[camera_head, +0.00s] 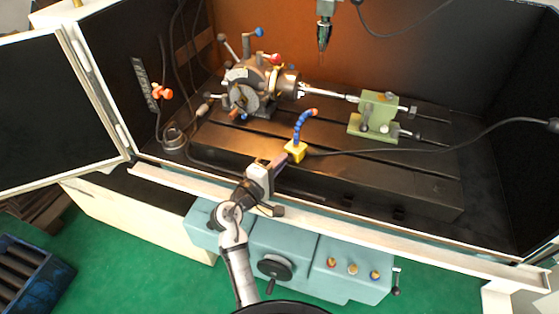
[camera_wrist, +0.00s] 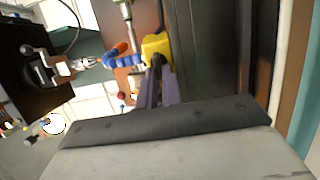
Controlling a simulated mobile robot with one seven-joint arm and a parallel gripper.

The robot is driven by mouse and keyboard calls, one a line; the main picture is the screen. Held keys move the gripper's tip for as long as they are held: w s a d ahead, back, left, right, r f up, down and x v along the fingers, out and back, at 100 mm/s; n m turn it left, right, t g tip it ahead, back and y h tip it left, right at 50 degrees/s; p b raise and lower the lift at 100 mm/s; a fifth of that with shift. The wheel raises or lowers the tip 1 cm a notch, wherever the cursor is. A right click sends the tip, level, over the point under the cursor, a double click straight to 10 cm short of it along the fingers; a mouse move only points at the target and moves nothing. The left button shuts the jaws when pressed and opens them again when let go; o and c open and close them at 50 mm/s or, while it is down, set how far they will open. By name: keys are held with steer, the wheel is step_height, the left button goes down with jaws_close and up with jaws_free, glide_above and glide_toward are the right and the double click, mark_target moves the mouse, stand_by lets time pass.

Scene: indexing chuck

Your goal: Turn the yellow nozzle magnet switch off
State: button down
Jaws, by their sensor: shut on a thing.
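The yellow nozzle magnet (camera_head: 297,149) is a small yellow block on the near edge of the dark slotted machine table, with a blue segmented hose and orange tip (camera_head: 304,122) rising from it. My gripper (camera_head: 284,158) reaches in from the front, its fingertips at the block's near side. In the wrist view the yellow block (camera_wrist: 157,44) is right in front of my fingertips (camera_wrist: 158,66). The fingers are close together on a small dark part at the block's face, which appears to be the magnet switch (camera_wrist: 157,60). The fingers mostly hide it, so its setting cannot be told.
The indexing chuck (camera_head: 245,95) stands behind to the left, with a green tailstock (camera_head: 378,113) to the right. A black cable (camera_head: 420,143) runs right from near the magnet. The front rail (camera_head: 340,225) lies below my arm; the open door (camera_head: 55,105) is left.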

stand_by(0.3)
steer(key=c, duration=1.6)
jaws_free()
steer(key=shift+o, duration=0.2)
steer(key=shift+s+f, duration=0.15)
steer(key=shift+f, duration=0.1)
